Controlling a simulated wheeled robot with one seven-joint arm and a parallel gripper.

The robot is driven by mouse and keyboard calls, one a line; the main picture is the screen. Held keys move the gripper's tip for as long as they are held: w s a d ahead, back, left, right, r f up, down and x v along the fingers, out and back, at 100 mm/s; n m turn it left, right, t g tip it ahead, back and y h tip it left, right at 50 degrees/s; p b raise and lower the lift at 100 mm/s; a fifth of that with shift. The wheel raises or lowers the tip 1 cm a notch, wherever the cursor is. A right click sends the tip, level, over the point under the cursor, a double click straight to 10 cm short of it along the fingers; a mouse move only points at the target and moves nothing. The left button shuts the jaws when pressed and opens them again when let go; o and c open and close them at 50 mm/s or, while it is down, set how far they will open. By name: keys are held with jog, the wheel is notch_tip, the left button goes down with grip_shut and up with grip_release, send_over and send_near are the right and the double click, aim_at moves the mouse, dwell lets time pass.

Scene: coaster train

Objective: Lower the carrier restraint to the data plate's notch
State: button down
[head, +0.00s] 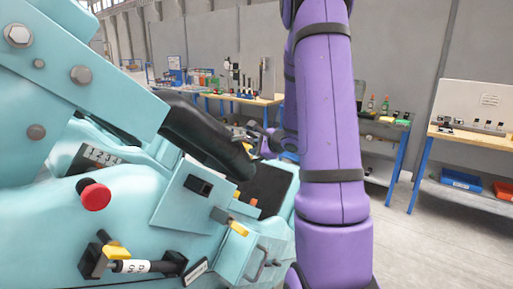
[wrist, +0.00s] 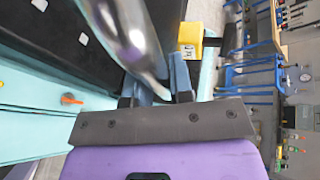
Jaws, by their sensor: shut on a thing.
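The carrier restraint (head: 205,135) is a thick black padded bar sloping down to the right over the teal carrier (head: 150,230) in the head view. In the wrist view, a shiny grey bar (wrist: 128,35), apparently the restraint, runs down between my fingers. My gripper (wrist: 157,88) is shut on it; its contact point is partly hidden by the bar. In the head view, my gripper (head: 268,146) is small and dark at the bar's lower right end, partly behind my purple arm. The data plate (head: 97,156) is a dark numbered strip at the carrier's left; its notch is too small to tell.
A red knob (head: 95,195), a yellow-handled lever (head: 117,252) and a tilted teal panel (head: 195,195) stand on the near side. A yellow block (wrist: 190,38) is close beyond my fingers. Workbenches (head: 240,100) line the wall behind; open floor lies at the right.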

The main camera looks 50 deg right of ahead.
jog(key=c, duration=1)
grip_release()
jog(key=v, duration=1.1)
jog(key=shift+w+a, duration=0.1)
